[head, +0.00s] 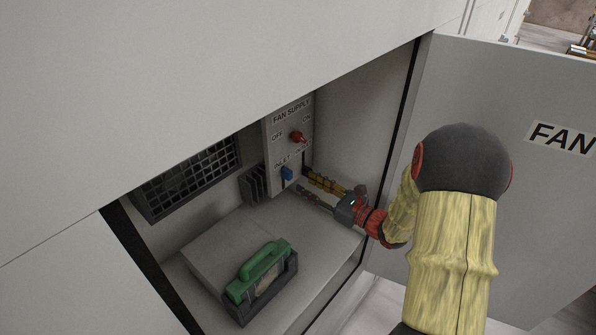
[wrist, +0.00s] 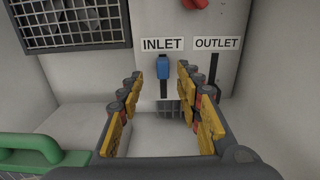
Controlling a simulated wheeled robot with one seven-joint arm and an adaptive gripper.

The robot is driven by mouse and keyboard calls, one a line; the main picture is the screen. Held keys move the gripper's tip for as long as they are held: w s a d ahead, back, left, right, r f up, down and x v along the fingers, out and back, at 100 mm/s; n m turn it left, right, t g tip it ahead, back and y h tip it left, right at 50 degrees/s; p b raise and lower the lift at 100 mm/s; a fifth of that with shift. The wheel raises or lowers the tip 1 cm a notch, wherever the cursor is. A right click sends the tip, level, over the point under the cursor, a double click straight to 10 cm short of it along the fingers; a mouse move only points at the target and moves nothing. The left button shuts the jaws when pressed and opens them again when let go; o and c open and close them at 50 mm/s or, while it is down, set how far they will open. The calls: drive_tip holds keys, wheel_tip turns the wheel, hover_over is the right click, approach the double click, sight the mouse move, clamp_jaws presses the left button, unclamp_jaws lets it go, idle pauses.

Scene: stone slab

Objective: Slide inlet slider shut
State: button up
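The inlet slider (wrist: 163,68) is a blue knob at the upper end of a dark vertical slot, just under the INLET label (wrist: 162,45). It also shows in the head view (head: 287,173), low on the fan supply panel (head: 272,128). My gripper (wrist: 161,80) is open and empty, pointing at the panel. In the wrist view its two yellow-padded fingers stand left and right of the slider and its slot. In the head view the fingertips look short of the knob; contact cannot be seen.
An OUTLET label (wrist: 216,43) and second slot are at the right, partly behind my right finger. A red switch (head: 298,137) sits above. A green-handled box (head: 262,285) stands on the cabinet floor. A grille (head: 188,178) is at left; the open door (head: 540,200) is right.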

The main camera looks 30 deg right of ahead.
sight(291, 174)
drive_tip(key=b+x, duration=0.1)
drive_tip(key=x, duration=0.6)
drive_tip(key=shift+w, duration=0.4)
drive_tip(key=shift+c, duration=1.4)
clamp_jaws()
